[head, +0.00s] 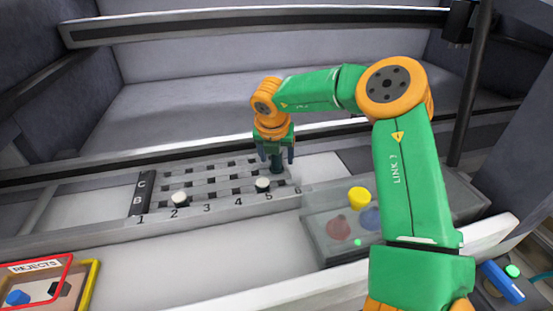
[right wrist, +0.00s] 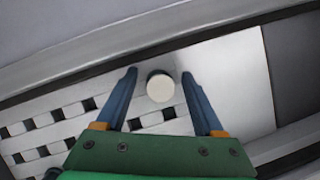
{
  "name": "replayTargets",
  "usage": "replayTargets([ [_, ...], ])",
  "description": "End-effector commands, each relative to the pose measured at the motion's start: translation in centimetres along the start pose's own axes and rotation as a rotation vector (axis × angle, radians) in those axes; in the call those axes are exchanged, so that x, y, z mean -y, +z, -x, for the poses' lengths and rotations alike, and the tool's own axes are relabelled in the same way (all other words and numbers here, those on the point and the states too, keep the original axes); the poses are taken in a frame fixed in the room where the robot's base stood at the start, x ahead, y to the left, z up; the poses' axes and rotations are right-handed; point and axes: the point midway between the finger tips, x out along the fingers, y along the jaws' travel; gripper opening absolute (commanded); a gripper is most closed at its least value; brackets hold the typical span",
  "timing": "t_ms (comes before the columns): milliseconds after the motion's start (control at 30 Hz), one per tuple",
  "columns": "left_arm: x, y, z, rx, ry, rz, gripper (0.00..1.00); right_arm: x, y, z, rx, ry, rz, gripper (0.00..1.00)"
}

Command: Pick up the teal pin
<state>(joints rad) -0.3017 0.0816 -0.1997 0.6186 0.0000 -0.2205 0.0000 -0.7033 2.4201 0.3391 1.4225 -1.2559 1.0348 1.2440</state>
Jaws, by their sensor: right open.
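My right gripper (head: 277,153) points down over the back right end of the slotted rack (head: 225,209). Its jaws are open. A pin with a dark teal side (head: 277,165) stands at the rack's right end, below and between the fingers. In the right wrist view the right gripper (right wrist: 166,82) has its two blue fingers apart, with the pale-topped pin (right wrist: 160,88) between them and a gap on each side. In the head view the gripper hides the pin's top. My left gripper is not in view.
Two white-topped pins stand in the front row, near number 2 (head: 179,198) and near number 5 (head: 262,184). A grey box with a yellow button (head: 359,197) sits right of the rack. A rejects tray (head: 88,290) holding small items is at lower left. A rail (head: 200,160) runs behind the rack.

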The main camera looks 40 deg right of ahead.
Motion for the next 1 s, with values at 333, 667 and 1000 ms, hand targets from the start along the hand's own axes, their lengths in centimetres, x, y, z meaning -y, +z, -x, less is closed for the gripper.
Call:
replayTargets([
  [333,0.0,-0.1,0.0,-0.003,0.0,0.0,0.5,0.0,0.0,0.0,0.0,0.0,0.0,0.0],
  [667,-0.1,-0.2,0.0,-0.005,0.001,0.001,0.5,0.0,0.1,0.3,0.0,0.0,-0.001,0.0],
  [1000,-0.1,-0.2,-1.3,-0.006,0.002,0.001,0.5,0.7,0.0,7.3,0.007,0.006,0.001,0.0],
])
